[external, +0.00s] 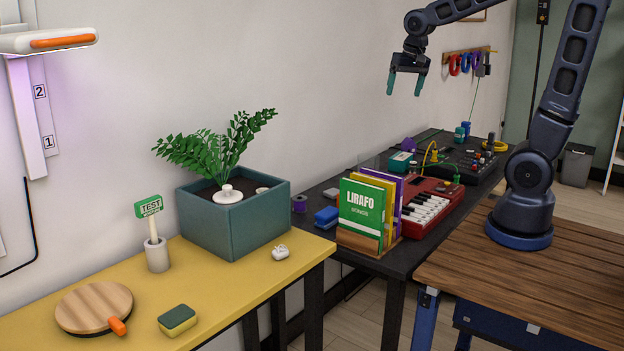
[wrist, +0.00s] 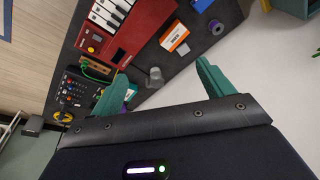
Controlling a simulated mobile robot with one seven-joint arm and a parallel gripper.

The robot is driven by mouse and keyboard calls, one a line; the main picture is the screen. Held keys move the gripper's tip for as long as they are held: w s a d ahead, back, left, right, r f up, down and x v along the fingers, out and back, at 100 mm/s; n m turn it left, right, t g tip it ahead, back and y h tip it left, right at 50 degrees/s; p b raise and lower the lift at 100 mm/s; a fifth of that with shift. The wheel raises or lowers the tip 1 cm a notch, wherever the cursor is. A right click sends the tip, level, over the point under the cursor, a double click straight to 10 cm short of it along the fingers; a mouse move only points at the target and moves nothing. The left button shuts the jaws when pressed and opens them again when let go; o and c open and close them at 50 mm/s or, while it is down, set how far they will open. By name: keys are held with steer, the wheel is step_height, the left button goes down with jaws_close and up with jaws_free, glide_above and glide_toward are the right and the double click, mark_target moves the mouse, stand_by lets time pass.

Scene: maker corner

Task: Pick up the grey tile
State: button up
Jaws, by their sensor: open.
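My gripper (external: 405,86) hangs high above the back of the dark table, near the wall. Its teal fingers are apart and empty, and they also show in the wrist view (wrist: 162,70).
The dark table (external: 314,218) holds books (external: 361,213), a red keyboard (external: 428,205) and a black mixer (external: 470,160). The yellow table (external: 215,290) at left carries a planter (external: 235,229), a sponge (external: 177,320) and a round board (external: 94,305). The wall is close behind.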

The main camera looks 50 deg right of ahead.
steer(key=w+f+m+g, duration=0.1)
steer(key=w+f+m, duration=0.4)
steer(key=w, duration=0.5)
steer(key=m+g+h, duration=0.3)
steer(key=m+h, duration=0.1)
steer(key=m, duration=0.4)
glide_above(333, 192)
steer(key=a, duration=0.3)
steer(key=f, duration=3.3)
steer(key=shift+d+f, duration=0.1)
steer(key=shift+d, duration=0.15)
steer(key=shift+t, duration=0.3)
steer(key=shift+w+x, duration=0.15)
steer(key=shift+x, duration=1.3)
steer(key=shift+w+x, duration=0.2)
steer(key=shift+x, duration=1.25)
steer(key=shift+a, duration=0.1)
steer(key=c, duration=1.1)
